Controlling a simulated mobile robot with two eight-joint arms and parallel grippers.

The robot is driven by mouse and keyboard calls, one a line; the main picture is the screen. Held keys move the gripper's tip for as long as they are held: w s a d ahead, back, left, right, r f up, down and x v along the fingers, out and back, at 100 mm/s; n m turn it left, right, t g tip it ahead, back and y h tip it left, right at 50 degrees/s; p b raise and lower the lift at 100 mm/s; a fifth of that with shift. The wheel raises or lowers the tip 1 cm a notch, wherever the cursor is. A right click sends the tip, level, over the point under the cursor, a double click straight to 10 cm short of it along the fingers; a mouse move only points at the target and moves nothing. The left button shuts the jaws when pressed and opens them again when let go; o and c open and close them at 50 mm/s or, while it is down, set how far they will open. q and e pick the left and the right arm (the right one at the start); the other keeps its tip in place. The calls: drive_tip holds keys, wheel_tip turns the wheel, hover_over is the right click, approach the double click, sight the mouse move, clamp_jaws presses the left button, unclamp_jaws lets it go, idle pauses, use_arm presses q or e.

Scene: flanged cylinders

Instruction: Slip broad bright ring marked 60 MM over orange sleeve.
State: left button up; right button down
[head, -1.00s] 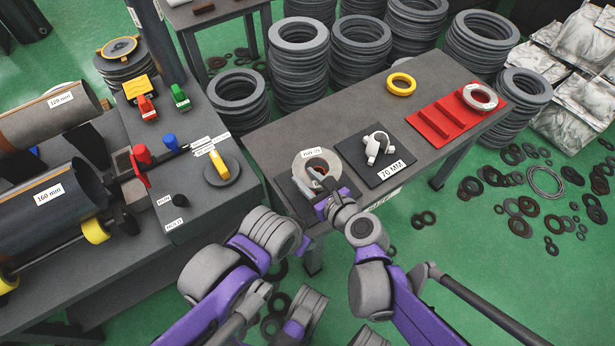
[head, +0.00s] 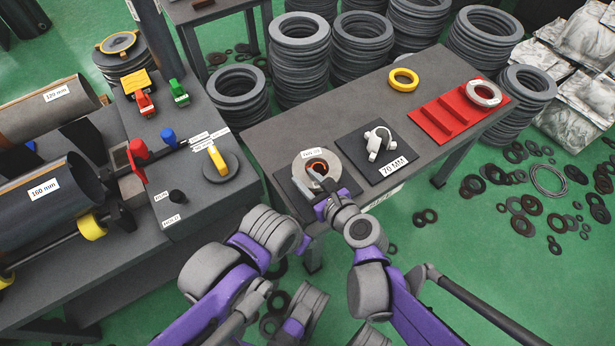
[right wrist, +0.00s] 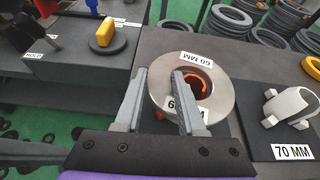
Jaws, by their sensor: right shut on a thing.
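The broad bright ring marked 60 MM (head: 336,166) is at the table's near left corner, over a dark square plate (head: 291,192). It also shows in the right wrist view (right wrist: 220,102). The orange sleeve (head: 318,165) shows inside the ring's hole, and orange also shows in the right wrist view (right wrist: 199,83), with a bit below the ring's edge. My right gripper (right wrist: 161,72) is shut on the ring's near left side. How far down the ring sits around the sleeve cannot be told.
A white clamp-like part (head: 376,143) stands on a plate marked 70 MM to the right. A yellow ring (head: 403,79) and a red stepped rack (head: 440,118) with a bright ring (head: 484,93) lie farther along. A bench with controls (head: 185,190) stands left.

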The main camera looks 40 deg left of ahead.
drive_tip(key=shift+f+b, duration=0.3)
drive_tip(key=shift+f, duration=0.1)
drive_tip(key=shift+c, duration=2.1)
unclamp_jaws()
drive_tip(key=shift+d, duration=0.1)
drive_tip(key=p+v, duration=0.2)
drive_tip(key=v, duration=0.8)
drive_tip(key=shift+s+d+p, duration=0.25)
drive_tip(key=shift+s+p, duration=0.05)
drive_tip(key=shift+p, duration=0.05)
drive_tip(key=shift+r, duration=0.1)
